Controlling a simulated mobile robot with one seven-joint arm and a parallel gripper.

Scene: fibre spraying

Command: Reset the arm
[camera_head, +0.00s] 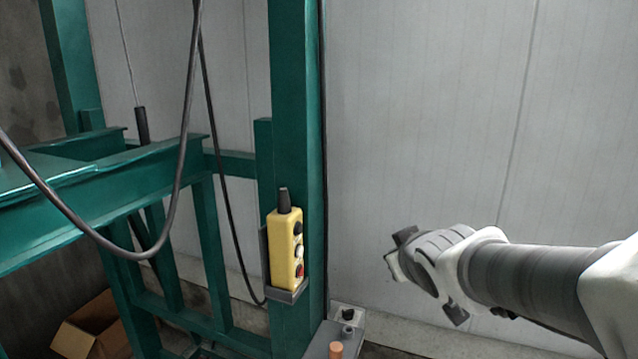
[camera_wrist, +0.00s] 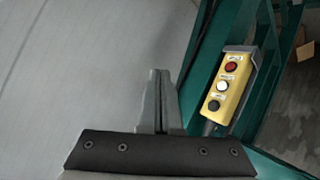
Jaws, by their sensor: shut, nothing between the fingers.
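My gripper (camera_wrist: 157,75) is shut and empty in the wrist view, its two fingers together in front of the grey wall. In the head view my arm reaches in from the right, and its end is right of the yellow control box, apart from it. The yellow control box (camera_head: 285,248) sits in a dark holder on the green post, with black, white and red buttons down its face. It also shows in the wrist view (camera_wrist: 228,88), to the right of the fingers.
The green steel post (camera_head: 294,130) and frame (camera_head: 110,190) fill the left and middle. A black cable (camera_head: 182,150) hangs in a loop at left. A cardboard box (camera_head: 85,330) lies low at left. The pale panel wall (camera_head: 430,110) stands behind; the space before it is open.

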